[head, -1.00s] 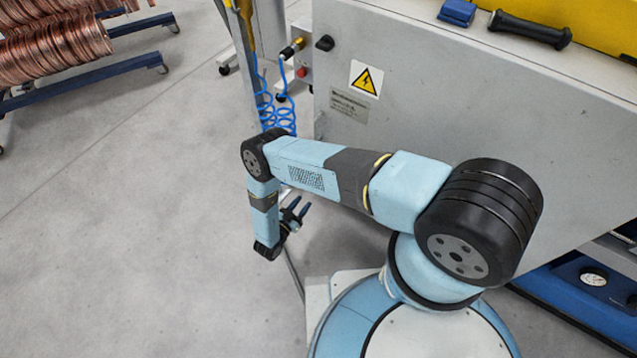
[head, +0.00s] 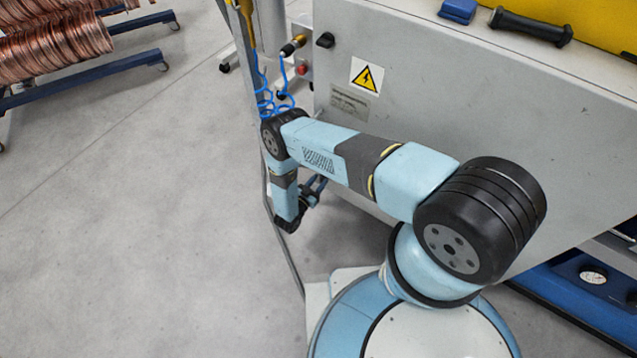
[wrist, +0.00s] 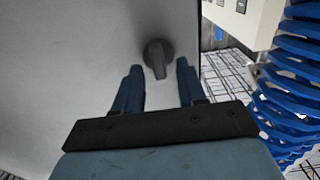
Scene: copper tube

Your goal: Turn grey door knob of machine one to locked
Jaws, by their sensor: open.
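The grey door knob (wrist: 157,56) shows in the wrist view on the pale grey machine door (wrist: 80,60), near the door's right edge. Its grip bar runs nearly up and down in that picture, leaning slightly. My gripper (wrist: 159,82) is open, with its two blue fingers pointing at the door. The knob appears between and just beyond the fingertips; I cannot tell whether they touch it. In the head view my gripper (head: 316,186) is partly hidden beside the machine (head: 430,110), low near its left edge. The knob is hidden there by my arm.
Blue coiled hose (wrist: 285,75) hangs close on the right in the wrist view. A dark rotary switch (head: 325,40) and a yellow warning sign (head: 367,78) are higher on the machine. Copper coils (head: 60,45) stand on a rack at far left. The floor (head: 120,230) at left is clear.

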